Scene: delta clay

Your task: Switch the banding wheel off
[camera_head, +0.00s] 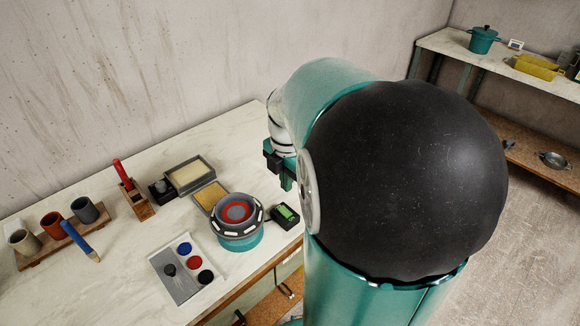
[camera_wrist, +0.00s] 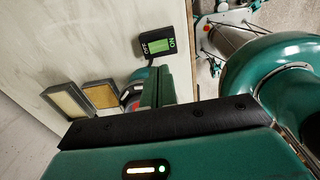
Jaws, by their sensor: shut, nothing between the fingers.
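The banding wheel (camera_head: 238,236) has a teal base and a grey top with a red centre, and stands near the table's front edge. Its black switch box (camera_head: 285,216) sits just to its right. In the wrist view the switch box (camera_wrist: 162,45) shows a green rocker between the labels OFF and ON. My gripper (camera_head: 287,184) is shut and empty, behind the switch box in the head view and apart from it. In the wrist view my gripper's teal fingers (camera_wrist: 158,87) are together below the box and hide part of the wheel (camera_wrist: 133,92).
Two framed trays, one pale (camera_head: 189,174) and one yellow (camera_head: 209,197), lie behind the wheel. A palette with colour pots (camera_head: 181,272) lies at its front left. Cups on a wooden board (camera_head: 35,258) stand far left. My own arm covers the right of the table.

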